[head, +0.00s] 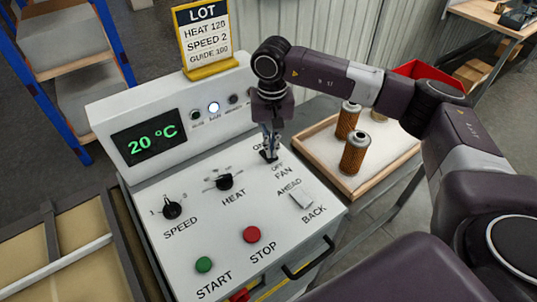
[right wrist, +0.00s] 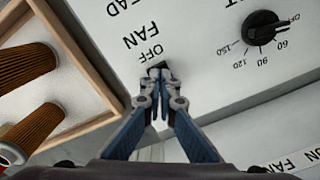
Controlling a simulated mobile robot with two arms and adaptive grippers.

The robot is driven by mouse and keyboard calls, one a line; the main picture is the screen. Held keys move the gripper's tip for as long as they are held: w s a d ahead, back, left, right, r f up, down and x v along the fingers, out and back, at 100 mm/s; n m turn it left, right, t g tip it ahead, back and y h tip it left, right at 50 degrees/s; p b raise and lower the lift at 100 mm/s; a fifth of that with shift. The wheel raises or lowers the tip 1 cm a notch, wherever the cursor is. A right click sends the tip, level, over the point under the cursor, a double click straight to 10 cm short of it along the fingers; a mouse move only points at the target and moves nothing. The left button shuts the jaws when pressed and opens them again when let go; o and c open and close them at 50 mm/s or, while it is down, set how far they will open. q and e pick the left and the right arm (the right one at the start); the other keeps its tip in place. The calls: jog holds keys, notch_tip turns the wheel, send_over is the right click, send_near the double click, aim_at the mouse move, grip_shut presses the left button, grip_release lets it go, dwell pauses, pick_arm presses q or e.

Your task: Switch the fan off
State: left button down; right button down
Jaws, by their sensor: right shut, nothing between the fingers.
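The fan switch (head: 268,158) is a small black part on the white control panel (head: 180,245), between the FAN and OFF lettering and a partly covered label above. My right gripper (head: 269,148) comes down on it from above, its fingers shut with nothing between them. In the right wrist view the gripper (right wrist: 161,75) has its closed tips at the dark switch (right wrist: 155,68), beside the word OFF. The tips hide most of the switch, so I cannot tell its position or whether they touch it. My left gripper is not in view.
The heat knob (head: 224,182), speed knob (head: 172,210), ahead/back rocker (head: 301,199), red stop button (head: 252,234) and green start button (head: 204,264) share the panel. One indicator lamp (head: 213,107) glows. A wooden tray (head: 352,192) with filter cartridges (head: 354,153) stands to the right.

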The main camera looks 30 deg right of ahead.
jog(key=shift+f+b, duration=0.5)
jog(key=shift+f, duration=0.1)
dwell(0.3)
jog(key=shift+r+p, duration=0.5)
jog(key=shift+r, duration=0.3)
jog(key=shift+r+p, duration=1.2)
jog(key=shift+r, duration=1.55)
